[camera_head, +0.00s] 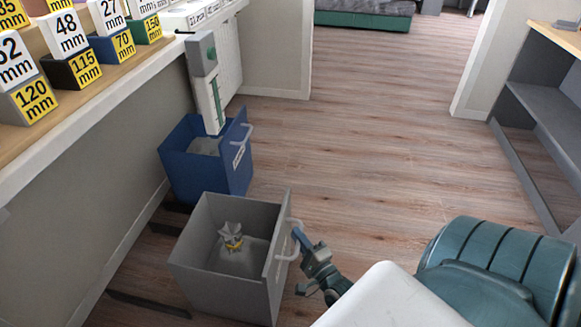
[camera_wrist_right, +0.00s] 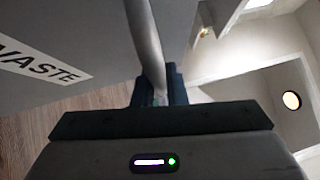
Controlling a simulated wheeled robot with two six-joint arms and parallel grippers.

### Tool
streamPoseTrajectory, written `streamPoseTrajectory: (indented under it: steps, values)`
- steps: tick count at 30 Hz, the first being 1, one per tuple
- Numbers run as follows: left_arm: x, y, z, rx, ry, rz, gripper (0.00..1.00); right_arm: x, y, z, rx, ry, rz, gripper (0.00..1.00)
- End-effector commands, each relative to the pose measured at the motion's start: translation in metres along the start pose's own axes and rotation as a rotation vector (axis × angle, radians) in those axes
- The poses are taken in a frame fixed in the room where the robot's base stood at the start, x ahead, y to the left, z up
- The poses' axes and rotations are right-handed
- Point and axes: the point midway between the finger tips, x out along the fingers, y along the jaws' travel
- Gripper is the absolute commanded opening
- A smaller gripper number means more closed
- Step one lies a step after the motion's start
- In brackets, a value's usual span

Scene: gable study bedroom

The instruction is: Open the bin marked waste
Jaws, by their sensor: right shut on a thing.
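The waste bin is the grey pull-out bin (camera_head: 190,268) at the lower middle of the head view. It stands out from under the counter with its top open, and a tied grey bag (camera_head: 238,262) shows inside. Its front, with the WASTE label (camera_wrist_right: 40,62), fills the left of the right wrist view. My right gripper (camera_head: 300,240) is shut on the bin's pale curved handle (camera_head: 288,252); the handle also shows between the jaws in the right wrist view (camera_wrist_right: 146,45). My left gripper is not in view.
A blue bin (camera_head: 205,176) with a handle and label also stands out behind the grey one. A counter (camera_head: 95,115) with several numbered blocks runs along the left. Grey shelves (camera_head: 545,115) stand at the right. The wooden floor (camera_head: 370,130) between is clear.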

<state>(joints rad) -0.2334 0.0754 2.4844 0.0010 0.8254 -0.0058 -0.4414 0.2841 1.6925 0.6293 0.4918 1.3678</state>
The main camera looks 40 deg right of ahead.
Motion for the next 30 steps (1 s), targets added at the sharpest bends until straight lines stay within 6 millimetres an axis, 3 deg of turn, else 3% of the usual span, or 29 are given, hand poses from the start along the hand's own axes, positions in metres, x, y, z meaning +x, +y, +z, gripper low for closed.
streamPoseTrajectory:
  steps: [10, 11, 14, 23, 30]
  values:
    - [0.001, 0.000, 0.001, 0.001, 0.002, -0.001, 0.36, -0.001, 0.001, -0.001, 0.000, 0.001, 0.002, 0.00]
    - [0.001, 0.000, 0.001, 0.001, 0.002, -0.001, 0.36, -0.001, 0.001, -0.001, 0.000, 0.001, 0.002, 0.14]
    - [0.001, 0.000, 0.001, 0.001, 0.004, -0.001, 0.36, -0.001, 0.001, -0.001, 0.000, 0.001, 0.001, 0.33]
    - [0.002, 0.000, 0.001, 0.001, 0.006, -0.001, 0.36, -0.002, 0.000, -0.001, 0.000, 0.000, 0.001, 0.33]
    - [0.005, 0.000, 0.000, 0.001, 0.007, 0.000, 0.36, -0.033, 0.000, -0.001, 0.000, 0.001, 0.005, 0.33]
